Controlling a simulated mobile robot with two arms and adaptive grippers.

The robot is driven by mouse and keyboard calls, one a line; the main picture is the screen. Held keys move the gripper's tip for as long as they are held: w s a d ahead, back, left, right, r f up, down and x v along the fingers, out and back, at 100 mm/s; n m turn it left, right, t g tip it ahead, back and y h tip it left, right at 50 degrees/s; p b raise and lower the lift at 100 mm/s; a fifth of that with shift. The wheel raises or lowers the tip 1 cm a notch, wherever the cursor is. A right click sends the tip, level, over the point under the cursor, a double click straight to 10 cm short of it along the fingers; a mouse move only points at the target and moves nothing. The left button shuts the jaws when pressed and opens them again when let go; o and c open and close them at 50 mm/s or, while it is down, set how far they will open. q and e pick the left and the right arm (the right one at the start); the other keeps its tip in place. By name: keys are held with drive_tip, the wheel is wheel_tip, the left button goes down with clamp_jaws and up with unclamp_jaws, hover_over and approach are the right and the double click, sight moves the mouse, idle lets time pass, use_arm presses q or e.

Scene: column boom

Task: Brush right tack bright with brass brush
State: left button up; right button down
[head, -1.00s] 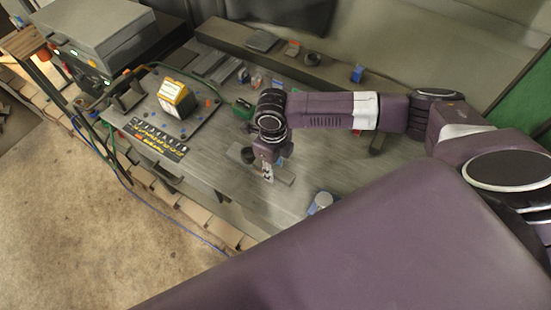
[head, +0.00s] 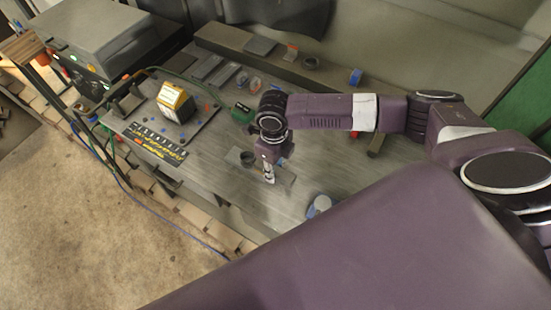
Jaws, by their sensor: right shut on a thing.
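My right gripper (head: 268,178) points down over a flat grey plate (head: 286,184) on the workbench. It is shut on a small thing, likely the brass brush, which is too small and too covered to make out. The fingertips are close to the plate; I cannot tell if what they hold touches it. The right tack cannot be made out from here. A dark round piece (head: 247,158) is just left of the gripper. My left gripper is not in view.
A yellow-and-black box (head: 175,102) stands on a dark plate at the bench's left. A strip of dark and yellow pieces (head: 157,144) lies along the front edge. A blue-and-grey round item (head: 319,205) is right of the gripper. A raised ledge (head: 226,41) runs along the back.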

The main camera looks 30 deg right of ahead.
drive_tip(key=shift+s+d+r+p, duration=0.1)
drive_tip(key=shift+r+p, duration=0.25)
drive_tip(key=shift+r, duration=0.15)
drive_tip(key=shift+s+d+r+p, duration=0.1)
drive_tip(key=shift+r+p, duration=0.2)
drive_tip(key=shift+r, duration=0.2)
drive_tip(key=shift+s+d+r, duration=0.1)
drive_tip(key=shift+s+r, duration=0.1)
drive_tip(key=shift+r, duration=0.5)
drive_tip(key=shift+s+d+r, duration=0.15)
drive_tip(key=shift+s+r, duration=0.1)
drive_tip(key=shift+r, duration=0.4)
drive_tip(key=shift+s+d+r, duration=0.1)
drive_tip(key=shift+s+r, duration=0.1)
drive_tip(key=shift+r, duration=0.5)
